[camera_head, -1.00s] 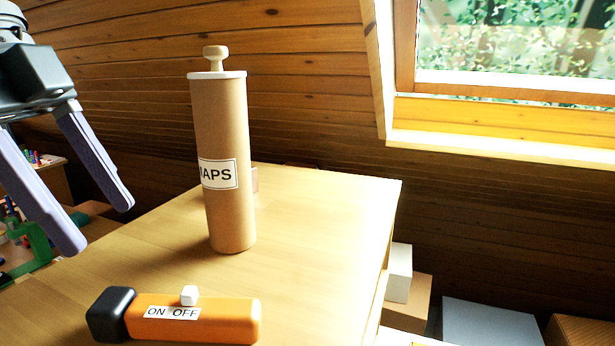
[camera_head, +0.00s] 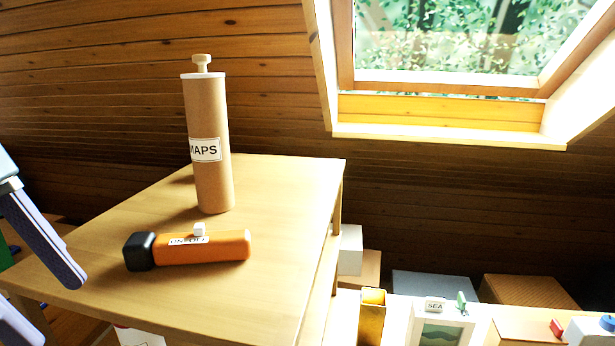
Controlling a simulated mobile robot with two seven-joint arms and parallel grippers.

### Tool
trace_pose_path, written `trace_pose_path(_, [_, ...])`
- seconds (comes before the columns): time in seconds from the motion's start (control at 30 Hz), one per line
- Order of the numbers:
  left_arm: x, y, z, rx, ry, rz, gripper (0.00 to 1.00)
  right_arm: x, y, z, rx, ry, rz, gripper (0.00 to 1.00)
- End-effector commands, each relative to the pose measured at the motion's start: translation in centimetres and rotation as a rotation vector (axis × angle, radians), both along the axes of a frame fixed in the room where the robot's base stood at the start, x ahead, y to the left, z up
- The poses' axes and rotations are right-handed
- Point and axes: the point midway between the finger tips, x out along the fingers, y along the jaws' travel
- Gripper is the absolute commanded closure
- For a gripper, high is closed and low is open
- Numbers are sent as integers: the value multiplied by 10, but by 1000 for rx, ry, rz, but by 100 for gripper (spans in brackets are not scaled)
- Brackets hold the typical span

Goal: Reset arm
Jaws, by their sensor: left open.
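My left gripper (camera_head: 58,306) is at the left edge of the head view, partly cut off by the frame. Its two fingers are spread apart with nothing between them. It is to the left of the orange flashlight (camera_head: 205,247), apart from it. The flashlight has a black head and a white switch, and lies on the wooden table (camera_head: 285,235). A brown map tube (camera_head: 212,175) labelled MAPS stands upright behind it, with a white lid and a wooden knob. My right gripper is not in view.
The table's right part is bare. Beyond its right edge, low down, are several boxes (camera_head: 525,290), an open yellow container (camera_head: 371,312) and a picture frame (camera_head: 440,328) marked SEA. A sloped wooden wall with a window (camera_head: 450,40) is behind.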

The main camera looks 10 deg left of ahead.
Motion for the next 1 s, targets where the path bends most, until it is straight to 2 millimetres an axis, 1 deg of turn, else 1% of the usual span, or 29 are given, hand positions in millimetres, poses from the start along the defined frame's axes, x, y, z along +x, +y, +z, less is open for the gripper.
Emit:
trace_pose_path(0.03, [-5,-9,-13,1,9,7,25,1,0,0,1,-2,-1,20])
trace_pose_path(0.17, [-15,-28,-42,12,12,57,25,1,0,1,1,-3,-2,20])
trace_pose_path(0.27, [-26,-45,-64,12,13,118,25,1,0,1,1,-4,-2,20])
trace_pose_path(0.4, [-49,-71,-94,-2,9,273,25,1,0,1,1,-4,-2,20])
trace_pose_path(0.53, [-74,-84,-112,-12,7,493,25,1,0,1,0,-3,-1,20])
trace_pose_path(0.67, [-96,-81,-119,-2,8,713,25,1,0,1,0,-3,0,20])
trace_pose_path(0.77, [-114,-72,-122,21,15,877,25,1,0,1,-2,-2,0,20])
trace_pose_path(0.87, [-134,-59,-123,58,20,1042,25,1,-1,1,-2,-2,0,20])
trace_pose_path(0.9, [-137,-55,-111,68,16,1075,25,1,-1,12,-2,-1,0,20])
trace_pose_path(0.93, [-134,-55,-97,67,11,1065,25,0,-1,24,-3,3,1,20])
trace_pose_path(1.0, [-134,-55,-80,69,9,1061,25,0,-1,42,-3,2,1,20])
